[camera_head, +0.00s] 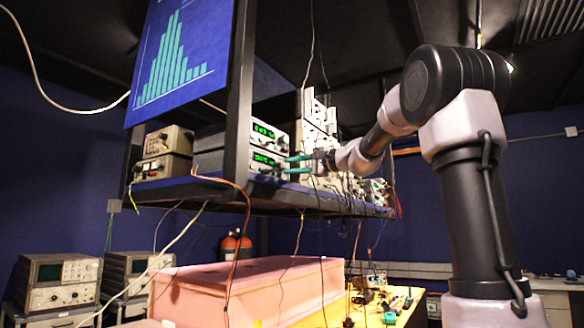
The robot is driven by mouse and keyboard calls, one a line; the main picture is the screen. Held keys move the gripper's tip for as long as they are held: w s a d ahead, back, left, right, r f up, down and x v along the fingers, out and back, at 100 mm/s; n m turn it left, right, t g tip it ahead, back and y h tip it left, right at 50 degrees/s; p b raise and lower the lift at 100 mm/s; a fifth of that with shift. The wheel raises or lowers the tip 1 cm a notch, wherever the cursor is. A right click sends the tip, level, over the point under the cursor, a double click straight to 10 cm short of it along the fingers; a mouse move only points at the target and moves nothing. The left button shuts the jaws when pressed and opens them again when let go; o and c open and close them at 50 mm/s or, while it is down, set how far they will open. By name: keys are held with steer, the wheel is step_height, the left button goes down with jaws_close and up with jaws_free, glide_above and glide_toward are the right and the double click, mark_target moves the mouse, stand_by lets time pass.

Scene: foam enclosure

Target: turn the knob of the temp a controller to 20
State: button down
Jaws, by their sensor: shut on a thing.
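Two stacked grey controllers with green lit displays sit on the raised shelf, an upper one (265,131) and a lower one (262,160). Their labels and digits are too small to read, so I cannot tell by name which is temp A. My gripper (289,164) has teal fingers, one above the other, reaching in from the right to the right part of the lower controller's front. It is shut on the knob there. The knob is hidden between the fingertips, and its setting cannot be read.
The raised shelf (285,199) has a dark post (237,100) left of the controllers. Beige instruments (167,153) stand at its left, and white modules (318,115) stand close behind my gripper. Loose cables hang in front. A pink foam block (245,285) lies below.

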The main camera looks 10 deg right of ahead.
steer(key=shift+f, duration=0.1)
steer(key=c, duration=0.6)
jaws_free()
steer(key=v, duration=1)
steer(key=shift+s+d, duration=0.25)
steer(key=shift+d, duration=0.05)
